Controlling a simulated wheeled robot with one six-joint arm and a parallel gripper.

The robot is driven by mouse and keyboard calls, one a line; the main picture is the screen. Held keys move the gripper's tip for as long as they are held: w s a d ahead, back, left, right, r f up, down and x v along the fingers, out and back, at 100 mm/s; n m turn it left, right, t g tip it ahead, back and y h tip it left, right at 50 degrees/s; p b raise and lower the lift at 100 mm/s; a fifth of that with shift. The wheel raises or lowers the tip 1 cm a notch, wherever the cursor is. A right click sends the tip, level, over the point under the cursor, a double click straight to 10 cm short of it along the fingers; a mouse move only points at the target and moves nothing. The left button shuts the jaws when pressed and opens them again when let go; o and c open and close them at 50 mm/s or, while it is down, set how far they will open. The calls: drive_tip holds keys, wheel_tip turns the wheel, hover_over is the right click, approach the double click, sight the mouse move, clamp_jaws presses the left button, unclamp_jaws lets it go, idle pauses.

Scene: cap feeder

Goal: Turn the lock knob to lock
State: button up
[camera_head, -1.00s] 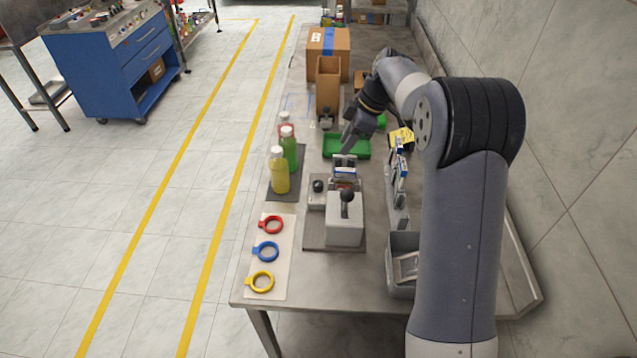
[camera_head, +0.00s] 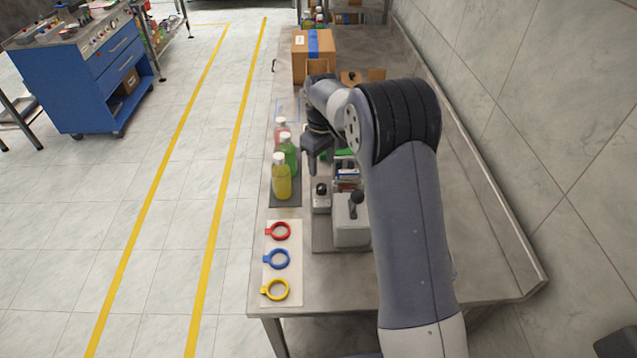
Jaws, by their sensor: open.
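My gripper (camera_head: 311,168) hangs over the bench, fingers pointing down, beside the green bottle and behind the small grey box (camera_head: 321,203). It is open, and I see nothing in it. A black knob (camera_head: 321,188) sits on top of that small box, just in front of the gripper and apart from it as far as I can tell. A larger grey box (camera_head: 351,232) beside it carries a black ball-topped lever (camera_head: 356,203). I cannot tell from the picture which of these is the lock knob. My arm hides much of the bench's right side and most of the brown feeder.
Yellow (camera_head: 281,180) and green (camera_head: 289,155) bottles stand close left of the gripper, with a red one (camera_head: 281,127) behind. Red, blue and yellow rings lie on a pale mat (camera_head: 291,237) at the front left. A cardboard box (camera_head: 302,68) stands at the back.

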sight(322, 186)
wheel_tip(322, 186, down, 9)
drive_tip(key=shift+p, duration=0.95)
drive_tip(key=shift+c, duration=0.2)
drive_tip(key=c, duration=0.9)
